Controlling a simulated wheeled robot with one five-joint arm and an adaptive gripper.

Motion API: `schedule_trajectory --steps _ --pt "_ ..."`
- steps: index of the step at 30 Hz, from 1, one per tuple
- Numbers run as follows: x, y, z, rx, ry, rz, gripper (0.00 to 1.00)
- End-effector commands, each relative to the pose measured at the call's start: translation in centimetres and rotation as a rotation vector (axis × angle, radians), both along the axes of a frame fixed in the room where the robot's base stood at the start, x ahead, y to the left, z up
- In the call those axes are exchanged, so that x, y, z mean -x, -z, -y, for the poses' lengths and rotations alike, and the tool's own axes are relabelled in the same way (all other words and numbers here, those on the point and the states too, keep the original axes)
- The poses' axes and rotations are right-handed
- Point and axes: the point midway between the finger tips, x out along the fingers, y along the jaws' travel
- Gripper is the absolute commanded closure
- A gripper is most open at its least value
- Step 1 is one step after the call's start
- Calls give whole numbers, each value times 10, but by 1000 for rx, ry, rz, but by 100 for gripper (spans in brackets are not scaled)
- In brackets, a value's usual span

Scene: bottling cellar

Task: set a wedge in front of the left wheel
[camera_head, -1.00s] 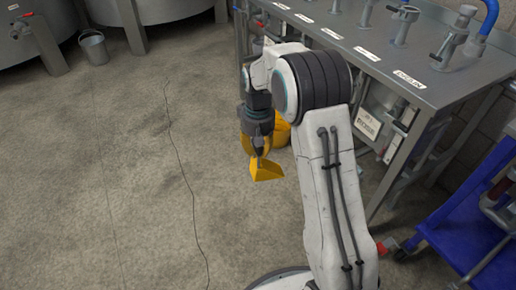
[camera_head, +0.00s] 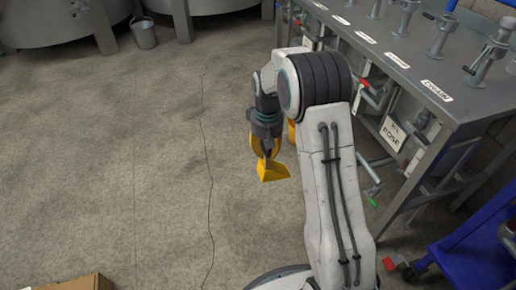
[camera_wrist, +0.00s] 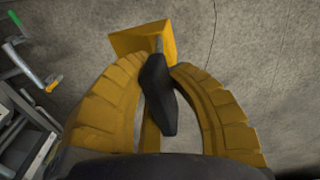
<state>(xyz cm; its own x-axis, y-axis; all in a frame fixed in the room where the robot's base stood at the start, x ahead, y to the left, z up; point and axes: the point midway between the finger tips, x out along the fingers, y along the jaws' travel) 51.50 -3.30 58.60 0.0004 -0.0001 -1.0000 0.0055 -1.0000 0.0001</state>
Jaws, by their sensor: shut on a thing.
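My gripper (camera_head: 266,148) is shut on a yellow wedge (camera_head: 272,171) and holds it in front of the arm, above the concrete floor. In the wrist view the wedge (camera_wrist: 138,38) sits beyond my yellow fingers, with its dark handle (camera_wrist: 157,95) between them. The wedge hangs clear of other things. I cannot make out which wheel is the left wheel in these views.
A steel bench (camera_head: 440,92) with taps runs along the right. A blue cart (camera_head: 478,250) stands at the lower right. A cardboard box (camera_head: 75,284) shows at the lower left. A metal bucket (camera_head: 144,36) stands near tanks at the back. The middle floor is clear.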

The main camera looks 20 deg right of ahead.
Motion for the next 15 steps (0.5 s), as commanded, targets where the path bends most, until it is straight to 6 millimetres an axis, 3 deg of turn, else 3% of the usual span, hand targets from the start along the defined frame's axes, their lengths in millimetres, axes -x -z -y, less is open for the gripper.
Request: schedule_trajectory --steps 8,15 --pt "3 38 49 0 -1 2 100" --pt "23 95 123 3 -9 7 100"
